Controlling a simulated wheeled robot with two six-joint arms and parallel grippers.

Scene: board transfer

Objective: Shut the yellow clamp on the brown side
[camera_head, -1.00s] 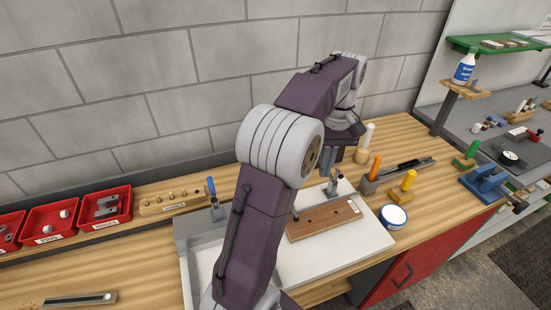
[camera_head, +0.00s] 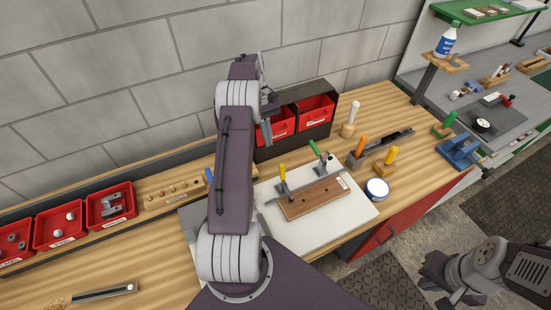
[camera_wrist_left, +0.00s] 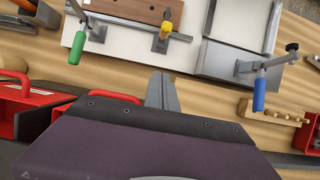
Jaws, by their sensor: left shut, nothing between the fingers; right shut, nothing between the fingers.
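The yellow clamp (camera_head: 282,174) stands at the left back edge of the brown board (camera_head: 318,199), its handle roughly upright. It also shows at the top of the left wrist view (camera_wrist_left: 166,30); I cannot tell whether its arm presses the board. A green-handled clamp (camera_head: 316,150) stands farther right at the same edge, its handle tilted. A blue-handled clamp (camera_wrist_left: 258,95) stands beside the grey tray section. My left gripper (camera_head: 267,131) is shut and empty, behind and above the yellow clamp, apart from it. My right gripper (camera_head: 460,296) is shut and empty at the lower right, away from the bench.
The brown board lies on a white plate (camera_head: 350,213). Red bins in a dark rack (camera_head: 318,112) stand behind the clamps, near my left gripper. A round white tin (camera_head: 377,190), an orange-handled tool (camera_head: 361,146) and another yellow-handled tool (camera_head: 390,157) stand to the right.

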